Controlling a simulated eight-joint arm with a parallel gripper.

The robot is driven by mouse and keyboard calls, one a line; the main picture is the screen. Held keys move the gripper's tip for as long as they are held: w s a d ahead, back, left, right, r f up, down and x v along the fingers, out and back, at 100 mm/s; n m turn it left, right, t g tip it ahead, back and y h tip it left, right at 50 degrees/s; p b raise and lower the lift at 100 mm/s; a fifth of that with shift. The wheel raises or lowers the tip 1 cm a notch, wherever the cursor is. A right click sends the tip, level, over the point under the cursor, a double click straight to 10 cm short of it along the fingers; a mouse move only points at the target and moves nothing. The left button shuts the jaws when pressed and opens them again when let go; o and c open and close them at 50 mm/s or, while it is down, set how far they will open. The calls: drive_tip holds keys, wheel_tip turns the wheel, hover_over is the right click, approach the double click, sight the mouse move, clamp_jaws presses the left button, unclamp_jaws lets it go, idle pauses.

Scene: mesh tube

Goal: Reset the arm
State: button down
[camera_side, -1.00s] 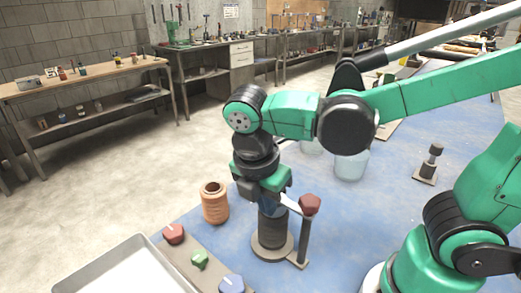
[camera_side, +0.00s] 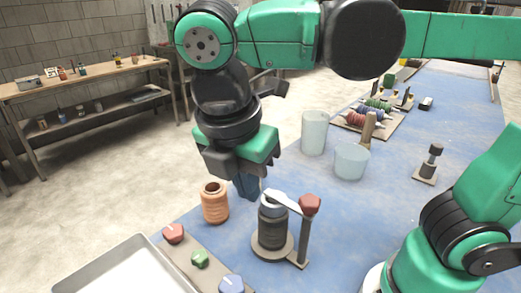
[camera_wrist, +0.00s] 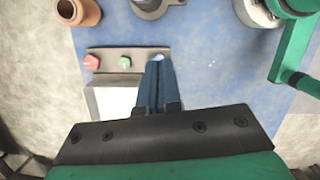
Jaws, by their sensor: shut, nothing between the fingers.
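My gripper (camera_side: 250,187) is shut and empty. In the side view it hangs in the air just above and left of the grey cylinder on a round base (camera_side: 271,232), apart from it. A lever arm with a red knob (camera_side: 309,205) stands on the right of that base. In the wrist view my gripper's fingers (camera_wrist: 156,72) are together and point over the knob panel (camera_wrist: 105,60). The orange spool (camera_side: 214,204) stands upright to the left of the cylinder; it also shows at the top left of the wrist view (camera_wrist: 82,12).
The knob panel carries a red knob (camera_side: 173,233), a green knob (camera_side: 200,259) and a blue knob (camera_side: 231,284). A grey tray (camera_side: 112,262) lies at the front left. Two clear cups (camera_side: 314,135) (camera_side: 351,162) stand behind. A small dark post (camera_side: 432,160) is at the right.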

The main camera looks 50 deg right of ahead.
drive_tip(key=w+d+f+m+t+y, duration=0.1)
drive_tip(key=d+f+m+t, duration=0.1)
drive_tip(key=m, duration=0.4)
drive_tip(key=w+d+f+m+t+y, duration=0.1)
drive_tip(key=w+d+f+m+t, duration=0.1)
drive_tip(key=d+m, duration=0.3)
drive_tip(key=w+d+f+m+t+y, duration=0.1)
drive_tip(key=d+m, duration=0.3)
drive_tip(key=m, duration=0.4)
drive_tip(key=shift+w+d+f+m+t, duration=0.1)
drive_tip(key=shift+d+f+m+t, duration=0.05)
drive_tip(key=shift+f+t, duration=0.25)
drive_tip(key=shift+w+d+f+m+t, duration=0.1)
drive_tip(key=shift+f+m+t, duration=0.05)
drive_tip(key=shift+f+t, duration=0.25)
drive_tip(key=shift+r+n, duration=0.15)
drive_tip(key=shift+n, duration=0.25)
